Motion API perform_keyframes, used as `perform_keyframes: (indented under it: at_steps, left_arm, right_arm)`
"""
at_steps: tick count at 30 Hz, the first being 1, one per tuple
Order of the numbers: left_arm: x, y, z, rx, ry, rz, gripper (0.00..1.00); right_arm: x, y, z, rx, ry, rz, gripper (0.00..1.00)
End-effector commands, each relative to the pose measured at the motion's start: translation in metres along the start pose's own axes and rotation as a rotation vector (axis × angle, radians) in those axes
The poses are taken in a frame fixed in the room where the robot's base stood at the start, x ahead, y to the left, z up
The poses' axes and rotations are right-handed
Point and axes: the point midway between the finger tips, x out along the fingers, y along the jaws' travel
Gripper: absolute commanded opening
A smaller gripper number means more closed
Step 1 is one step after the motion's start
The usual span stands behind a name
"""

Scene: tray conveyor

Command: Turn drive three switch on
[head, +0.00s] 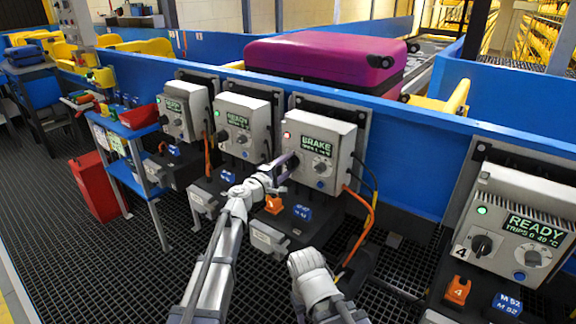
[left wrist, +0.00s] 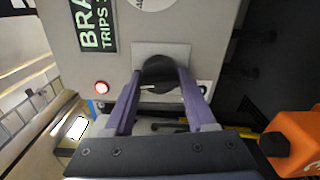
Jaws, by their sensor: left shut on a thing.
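The drive three box (head: 331,135) is the third grey box from the left. Its display (head: 316,146) reads BRAKE and its small lamp (head: 287,134) is lit red; the lamp also shows in the left wrist view (left wrist: 101,87). My left gripper (head: 287,164) is at the lower left of this box. In the left wrist view, its purple fingers (left wrist: 160,90) are shut on the black rotary switch knob (left wrist: 158,72), one on each side. In the head view the knob is mostly hidden by the gripper. My right gripper's jaws do not show.
Two boxes (head: 243,121) (head: 184,107) to the left and a box numbered 4 (head: 515,228) read READY with green lamps. Orange (head: 274,204) and blue (head: 302,212) tags sit below drive three. A purple suitcase (head: 325,59) lies behind the blue conveyor wall (head: 410,150).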

Motion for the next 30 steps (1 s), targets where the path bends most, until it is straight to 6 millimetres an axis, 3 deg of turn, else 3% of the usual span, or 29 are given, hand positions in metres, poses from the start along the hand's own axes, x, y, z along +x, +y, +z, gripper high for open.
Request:
perform_keyframes:
  at_steps: [12, 27, 28, 30]
  left_arm:
    - [-0.0006, -0.0003, 0.0009, 0.144, -0.002, -0.001, 0.00]
    - [-0.0007, -0.0004, 0.0011, 0.159, -0.002, -0.002, 0.00]
    - [-0.0007, -0.0004, 0.0012, 0.159, -0.002, -0.002, 0.58]
    - [-0.0007, -0.0004, 0.0011, 0.158, -0.002, -0.001, 0.66]
  right_arm:
    - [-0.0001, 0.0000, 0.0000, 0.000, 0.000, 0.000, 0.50]
    - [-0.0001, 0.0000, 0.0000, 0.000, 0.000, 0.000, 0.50]
    - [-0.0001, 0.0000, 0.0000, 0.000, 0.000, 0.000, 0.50]
    - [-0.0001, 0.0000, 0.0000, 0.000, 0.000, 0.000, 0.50]
